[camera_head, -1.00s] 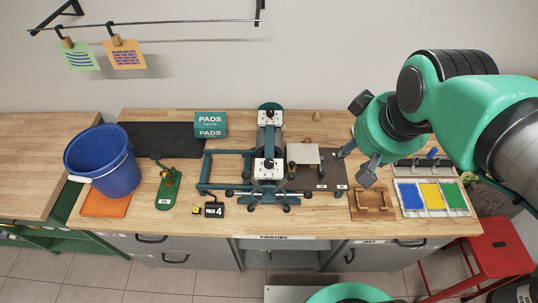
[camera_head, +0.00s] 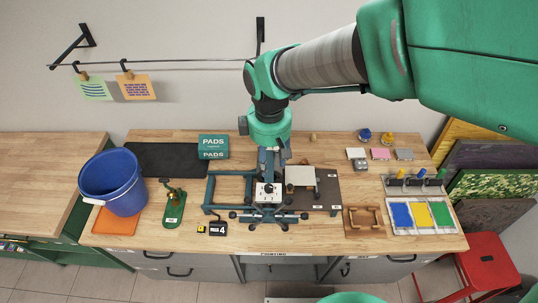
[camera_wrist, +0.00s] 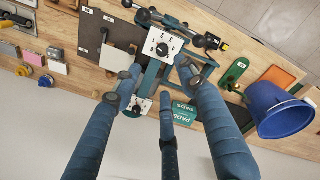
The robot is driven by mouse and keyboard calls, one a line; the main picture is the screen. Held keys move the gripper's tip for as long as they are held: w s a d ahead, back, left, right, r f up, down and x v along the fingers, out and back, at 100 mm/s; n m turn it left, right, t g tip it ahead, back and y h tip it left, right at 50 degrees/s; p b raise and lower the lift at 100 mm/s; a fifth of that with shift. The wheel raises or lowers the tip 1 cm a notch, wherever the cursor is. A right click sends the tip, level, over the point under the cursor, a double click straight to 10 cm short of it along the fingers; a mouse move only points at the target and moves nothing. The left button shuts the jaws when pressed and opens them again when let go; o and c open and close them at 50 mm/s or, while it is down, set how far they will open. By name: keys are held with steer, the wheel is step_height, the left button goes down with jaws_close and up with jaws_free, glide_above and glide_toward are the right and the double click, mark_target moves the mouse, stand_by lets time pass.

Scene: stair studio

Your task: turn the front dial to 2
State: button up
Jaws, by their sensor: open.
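The front dial (camera_head: 268,192) is a white plate with a dark knob, on the near side of the teal press in the middle of the bench. In the wrist view the front dial (camera_wrist: 163,48) shows printed numbers around its black knob; I cannot tell clearly where the pointer stands. A second, similar dial (camera_wrist: 138,106) sits farther back and is hidden by my arm in the head view. My gripper (camera_head: 269,168) points down above the press, behind the front dial. In the wrist view its blue fingers are spread, with nothing between them.
A block with a 4 (camera_head: 217,229) and a green stand (camera_head: 174,207) are to the left, near a blue bucket (camera_head: 112,183). A wooden frame (camera_head: 364,219) and colour trays (camera_head: 421,214) are to the right.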

mark_target(269, 187)
steer(key=shift+a+f, duration=0.2)
steer(key=shift+a, duration=0.15)
steer(key=shift+f, duration=0.1)
steer(key=f, duration=1.3)
steer(key=shift+w+d+f, duration=0.15)
steer(key=shift+w+f, duration=0.15)
jaws_close()
